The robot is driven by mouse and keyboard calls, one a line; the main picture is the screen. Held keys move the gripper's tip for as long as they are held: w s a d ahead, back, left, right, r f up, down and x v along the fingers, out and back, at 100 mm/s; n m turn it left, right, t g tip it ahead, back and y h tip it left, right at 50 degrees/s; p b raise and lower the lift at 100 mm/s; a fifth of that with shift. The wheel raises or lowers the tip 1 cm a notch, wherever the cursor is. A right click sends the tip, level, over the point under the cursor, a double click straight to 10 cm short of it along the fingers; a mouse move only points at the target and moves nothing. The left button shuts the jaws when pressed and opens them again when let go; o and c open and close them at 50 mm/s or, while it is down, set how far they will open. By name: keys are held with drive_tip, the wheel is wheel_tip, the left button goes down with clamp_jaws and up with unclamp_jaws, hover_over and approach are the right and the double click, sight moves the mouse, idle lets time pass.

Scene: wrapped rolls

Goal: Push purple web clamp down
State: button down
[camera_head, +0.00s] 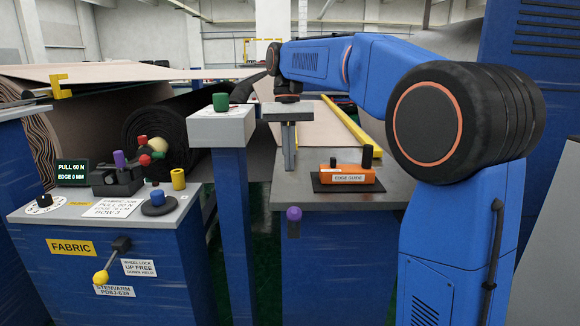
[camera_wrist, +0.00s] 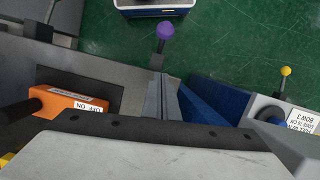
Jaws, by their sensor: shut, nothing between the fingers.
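A purple ball knob (camera_head: 294,213) on a short dark lever sticks out from the front of the blue cabinet, just below its grey top. In the wrist view the same purple knob (camera_wrist: 165,30) shows beyond my fingers, over the green floor. A second purple knob (camera_head: 119,158) stands upright on a black block on the left console. No label shows which purple knob is the web clamp. My gripper (camera_head: 290,165) points down above the grey top, shut and empty, above and apart from the front purple knob. Its fingers also show in the wrist view (camera_wrist: 163,100).
An orange edge guide block (camera_head: 347,176) sits on the grey top, right of my gripper. A post with a green button (camera_head: 221,101) stands to the left. The left console (camera_head: 60,211) carries several knobs and a yellow-tipped wheel lock lever (camera_head: 101,277). A black roll (camera_head: 165,130) lies behind.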

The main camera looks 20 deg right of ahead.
drive_tip(key=x, duration=0.7)
drive_tip(key=shift+s+a+f, duration=0.1)
drive_tip(key=shift+f, duration=0.15)
drive_tip(key=shift+s+a+f, duration=0.1)
drive_tip(key=shift+s, duration=0.4)
drive_tip(key=shift+s+a+f, duration=0.1)
drive_tip(key=shift+s, duration=0.4)
drive_tip(key=shift+s+a, duration=0.15)
drive_tip(key=shift+s, duration=0.85)
